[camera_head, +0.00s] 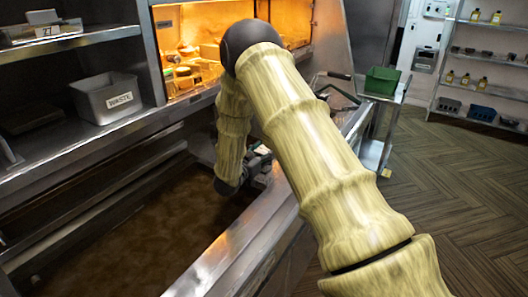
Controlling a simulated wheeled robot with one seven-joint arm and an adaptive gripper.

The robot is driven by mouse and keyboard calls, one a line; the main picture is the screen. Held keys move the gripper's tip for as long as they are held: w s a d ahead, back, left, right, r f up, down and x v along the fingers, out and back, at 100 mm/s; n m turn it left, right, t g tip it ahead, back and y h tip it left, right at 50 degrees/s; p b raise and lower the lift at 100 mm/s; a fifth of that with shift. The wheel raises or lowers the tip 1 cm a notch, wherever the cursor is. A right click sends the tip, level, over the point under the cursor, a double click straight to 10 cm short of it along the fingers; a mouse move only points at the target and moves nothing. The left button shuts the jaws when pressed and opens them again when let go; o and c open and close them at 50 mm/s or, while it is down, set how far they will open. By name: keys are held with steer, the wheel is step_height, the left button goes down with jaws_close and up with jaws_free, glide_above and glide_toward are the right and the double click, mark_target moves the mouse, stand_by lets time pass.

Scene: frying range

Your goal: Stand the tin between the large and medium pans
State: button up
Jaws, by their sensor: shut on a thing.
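My gripper (260,164) is dark and partly hidden behind my arm, low over the right side of the brown-floored frying range. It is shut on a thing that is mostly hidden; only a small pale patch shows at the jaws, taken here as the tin. I cannot make out the tin's shape or whether it is upright. I cannot pick out the large and medium pans; my arm covers much of the area around the gripper.
The range's brown floor (130,235) is bare at the left and front, bounded by a steel front edge (235,250). A grey labelled bin (107,97) stands on the left shelf. An orange-lit cabinet (205,25) is behind. A green box (382,80) sits at right.

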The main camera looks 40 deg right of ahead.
steer(key=shift+f, duration=0.1)
steer(key=o, duration=1.2)
steer(key=shift+a, duration=0.1)
steer(key=b+v, duration=0.3)
steer(key=v, duration=0.8)
steer(key=shift+s+a, duration=0.15)
steer(key=shift+a, duration=0.2)
